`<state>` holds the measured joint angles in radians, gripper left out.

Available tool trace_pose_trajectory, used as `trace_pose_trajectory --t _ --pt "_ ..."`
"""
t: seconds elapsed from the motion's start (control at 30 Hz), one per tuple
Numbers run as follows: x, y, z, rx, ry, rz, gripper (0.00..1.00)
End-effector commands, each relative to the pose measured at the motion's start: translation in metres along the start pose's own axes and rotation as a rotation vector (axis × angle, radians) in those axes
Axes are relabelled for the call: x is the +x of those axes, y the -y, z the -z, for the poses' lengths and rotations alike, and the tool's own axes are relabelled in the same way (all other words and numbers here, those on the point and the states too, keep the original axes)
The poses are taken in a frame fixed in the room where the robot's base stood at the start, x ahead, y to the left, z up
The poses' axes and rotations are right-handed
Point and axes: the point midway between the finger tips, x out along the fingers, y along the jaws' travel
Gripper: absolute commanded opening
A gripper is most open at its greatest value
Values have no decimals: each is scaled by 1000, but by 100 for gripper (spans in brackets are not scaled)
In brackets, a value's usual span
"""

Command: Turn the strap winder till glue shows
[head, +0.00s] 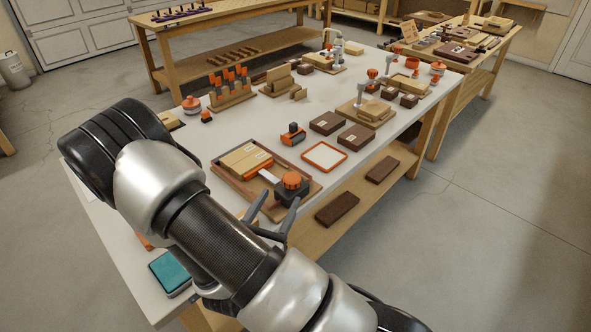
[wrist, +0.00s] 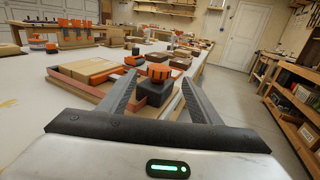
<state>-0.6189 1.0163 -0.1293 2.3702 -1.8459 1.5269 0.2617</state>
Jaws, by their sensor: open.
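The strap winder has an orange knob (head: 291,180) on a black base (head: 291,193), at the front right corner of a wooden tray (head: 228,181). In the wrist view the orange knob (wrist: 159,73) and its black base (wrist: 155,93) appear between my fingers and beyond them. My gripper (head: 276,204) is open and empty, just in front of the winder. In the wrist view my gripper (wrist: 157,88) has one finger on each side of the winder. Light wood blocks (head: 246,158) with an orange edge lie in the tray, with a pale strap (head: 268,177) running toward the winder. I see no glue.
An orange-rimmed white pad (head: 324,156), an orange and black tool (head: 293,134) and dark wood blocks (head: 326,123) stand behind and right of the winder. A teal-topped box (head: 170,272) is at the table's near edge. Bare white tabletop (head: 110,232) shows at the left.

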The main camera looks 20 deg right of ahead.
Motion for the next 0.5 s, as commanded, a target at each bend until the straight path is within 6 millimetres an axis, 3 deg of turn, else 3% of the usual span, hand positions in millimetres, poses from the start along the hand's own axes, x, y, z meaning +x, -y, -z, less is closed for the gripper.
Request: trace_pose_trajectory --t 0.5 --pt "111 0 0 2 3 3 58"
